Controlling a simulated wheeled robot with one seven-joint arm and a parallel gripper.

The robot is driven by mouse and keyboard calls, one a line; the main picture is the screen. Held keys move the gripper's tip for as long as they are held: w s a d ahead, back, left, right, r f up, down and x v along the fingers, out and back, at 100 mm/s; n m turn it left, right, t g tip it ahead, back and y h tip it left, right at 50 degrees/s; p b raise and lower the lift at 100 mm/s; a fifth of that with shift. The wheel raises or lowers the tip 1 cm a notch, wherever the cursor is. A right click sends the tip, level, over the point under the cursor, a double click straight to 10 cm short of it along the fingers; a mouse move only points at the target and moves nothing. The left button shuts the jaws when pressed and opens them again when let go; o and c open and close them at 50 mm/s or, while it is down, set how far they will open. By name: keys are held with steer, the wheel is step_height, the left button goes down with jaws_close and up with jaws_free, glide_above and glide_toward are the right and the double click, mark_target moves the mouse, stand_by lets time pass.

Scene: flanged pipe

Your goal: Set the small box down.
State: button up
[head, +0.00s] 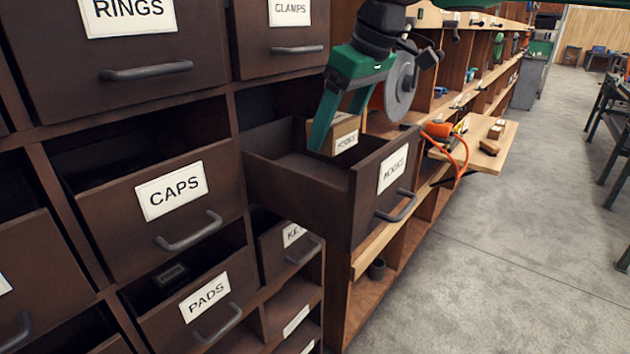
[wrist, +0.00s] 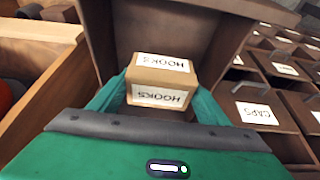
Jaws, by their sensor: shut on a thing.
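The small box (head: 341,134) is tan cardboard with white HOOKS labels. It also shows in the wrist view (wrist: 160,80), between the two green fingers. My gripper (head: 328,128) is shut on it, with a finger on each side. In the head view the box is at the pulled-out HOOKS drawer (head: 370,205), over its inside near the back right. The box looks about upright. Its underside is hidden, so I cannot tell whether it touches the drawer floor (head: 305,168).
The CAPS drawer (head: 150,200) and PADS drawer (head: 195,305) are partly open to the left and below. A dark box (head: 171,273) lies in the PADS drawer. A wooden board (head: 490,150) with small blocks and an orange tool (head: 437,130) juts out at right. The floor (head: 510,260) is clear.

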mark_target(359, 130)
steer(key=shift+d+f, duration=0.2)
steer(key=shift+f, duration=5)
steer(key=o, duration=1.4)
steer(key=shift+f, duration=0.1)
steer(key=v, duration=1.2)
steer(key=shift+a, duration=0.1)
steer(key=shift+s, duration=0.1)
